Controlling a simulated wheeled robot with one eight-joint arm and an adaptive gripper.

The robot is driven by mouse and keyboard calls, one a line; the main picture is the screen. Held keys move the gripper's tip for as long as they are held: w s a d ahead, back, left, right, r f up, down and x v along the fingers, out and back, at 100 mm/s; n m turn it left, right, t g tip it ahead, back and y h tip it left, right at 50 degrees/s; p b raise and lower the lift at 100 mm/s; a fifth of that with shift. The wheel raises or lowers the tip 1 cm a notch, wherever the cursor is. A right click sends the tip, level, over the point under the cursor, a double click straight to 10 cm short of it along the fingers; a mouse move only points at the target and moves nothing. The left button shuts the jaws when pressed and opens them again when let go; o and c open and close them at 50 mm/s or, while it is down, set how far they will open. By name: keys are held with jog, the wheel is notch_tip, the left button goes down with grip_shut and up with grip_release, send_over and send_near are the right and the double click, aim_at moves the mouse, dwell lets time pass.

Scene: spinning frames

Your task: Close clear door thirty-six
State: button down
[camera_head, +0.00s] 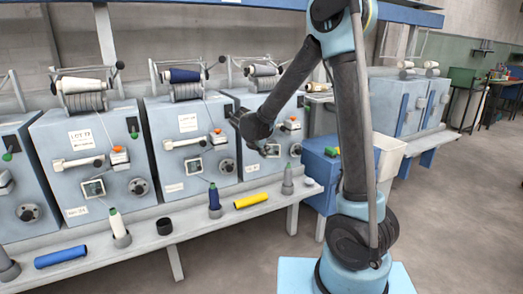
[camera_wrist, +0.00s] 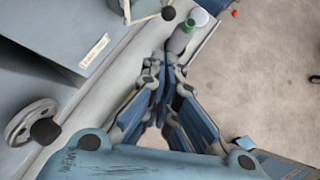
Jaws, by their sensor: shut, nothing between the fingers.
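Several blue-grey spinning units stand in a row in the head view. Small framed windows show on the left unit (camera_head: 93,188), the middle unit (camera_head: 195,166) and the unit behind my arm (camera_head: 270,150). The position labels are too small to read, so I cannot tell which is thirty-six or whether its clear door is open. My gripper (camera_wrist: 165,105) is shut and empty in the wrist view, above the shelf edge. In the head view, my wrist is in front of the right unit and partly hides it.
A shelf (camera_head: 140,247) runs below the units, with a blue tube (camera_head: 60,257), a yellow tube (camera_head: 251,201) and upright bobbins. A handwheel (camera_wrist: 33,122) is left of my gripper in the wrist view. A blue bin (camera_head: 322,172) stands right of the units. Open floor lies in front.

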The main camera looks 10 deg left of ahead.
aim_at(273, 152)
jog(key=w+d+f, duration=0.3)
jog(key=w, duration=0.2)
jog(key=shift+f, duration=0.1)
